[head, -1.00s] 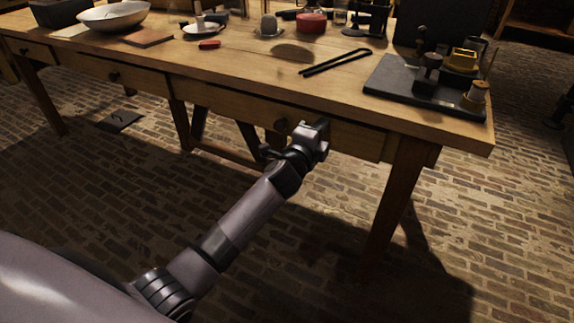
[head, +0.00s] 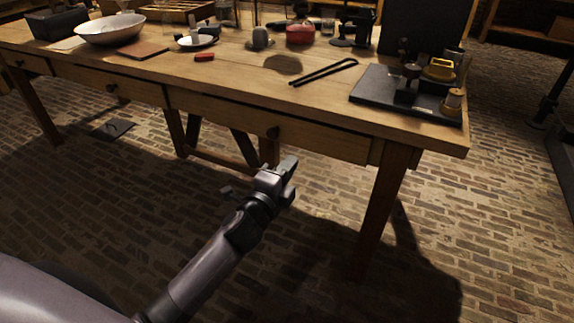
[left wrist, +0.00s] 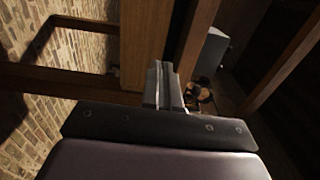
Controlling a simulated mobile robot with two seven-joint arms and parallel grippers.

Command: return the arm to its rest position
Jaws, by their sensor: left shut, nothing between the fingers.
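My left gripper (head: 283,176) is in front of the wooden table (head: 330,105), below the table top and near the drawer front. It is shut and empty. In the left wrist view its two fingers (left wrist: 163,75) are together, with a wooden table part (left wrist: 147,40) just beyond them. From the head view there is a gap of floor between the gripper and the table's front. My right gripper is not in view.
On the table lie black tongs (head: 323,72), a dark tray (head: 400,98) with brass parts, a white bowl (head: 110,30), a red pot (head: 300,34) and a small red object (head: 204,57).

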